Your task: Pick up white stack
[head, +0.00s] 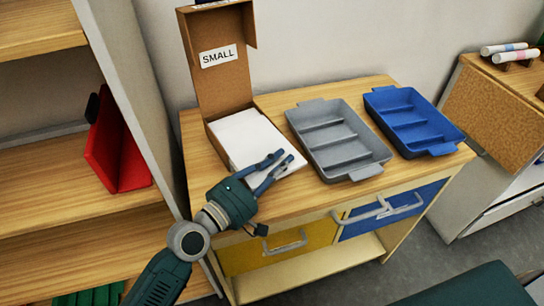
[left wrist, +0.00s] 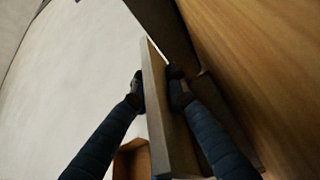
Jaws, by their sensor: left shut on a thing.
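The white stack (head: 246,136) lies in the open cardboard box (head: 216,78) labelled SMALL, at the left of the wooden table. Its front right corner reaches out over the box's low front. My left gripper (head: 283,159) is at this front corner, shut on the stack. In the left wrist view, the two dark fingers (left wrist: 156,84) press from both sides on a thin flat slab, which looks like the stack (left wrist: 168,130) seen edge-on and in shadow. The stack's far part is inside the box. My right gripper is not in view.
A grey divided tray (head: 338,137) stands right of the box, and a blue divided tray (head: 412,121) beyond it. The table (head: 300,196) has drawers with handles below. A shelf unit with a red holder (head: 118,150) stands close on the left.

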